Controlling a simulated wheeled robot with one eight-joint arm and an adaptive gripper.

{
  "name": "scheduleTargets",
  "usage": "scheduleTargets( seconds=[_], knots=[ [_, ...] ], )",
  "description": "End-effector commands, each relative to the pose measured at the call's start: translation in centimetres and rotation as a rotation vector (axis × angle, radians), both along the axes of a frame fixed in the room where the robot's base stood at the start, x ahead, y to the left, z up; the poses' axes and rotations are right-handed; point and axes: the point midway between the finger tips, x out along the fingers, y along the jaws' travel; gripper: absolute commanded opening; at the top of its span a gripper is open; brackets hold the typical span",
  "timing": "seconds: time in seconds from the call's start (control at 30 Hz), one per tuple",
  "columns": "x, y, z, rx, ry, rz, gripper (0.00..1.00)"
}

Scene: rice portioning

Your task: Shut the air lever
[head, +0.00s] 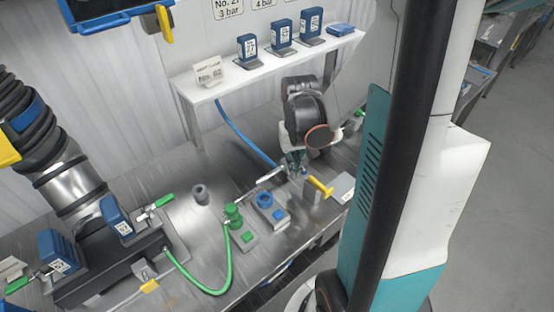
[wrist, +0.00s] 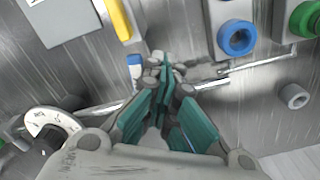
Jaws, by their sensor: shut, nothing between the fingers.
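My gripper (head: 297,165) is low over the steel bench at the centre, beside a bracket with a yellow handle (head: 321,187). Its teal fingers (wrist: 164,72) are together at the tips and hold nothing. In the wrist view the yellow handle (wrist: 118,18) lies beyond the fingertips, up and left. A small blue-and-white piece (wrist: 134,68) on a thin metal line is just left of the fingertips. I cannot tell which of these is the air lever. Part of the line is hidden behind the fingers.
A blue-ringed unit (head: 267,204) and a green-knobbed unit (head: 237,220) stand close by. A round gauge (wrist: 50,125) is left of my gripper. A blue hose (head: 245,134) runs behind it. A white shelf (head: 270,68) holds blue boxes. Bare bench lies at left centre.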

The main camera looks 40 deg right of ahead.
Motion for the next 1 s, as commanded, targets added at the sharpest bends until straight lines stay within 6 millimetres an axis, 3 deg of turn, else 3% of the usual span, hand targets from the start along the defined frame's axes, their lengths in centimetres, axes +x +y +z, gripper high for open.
scheduleTargets(
  seconds=[0.5,1.0],
  knots=[
    [-0.7,-0.8,0.2,0.001,0.005,-0.002,0.00],
    [-0.5,0.1,5.4,0.001,0.002,0.001,0.00]
  ],
)
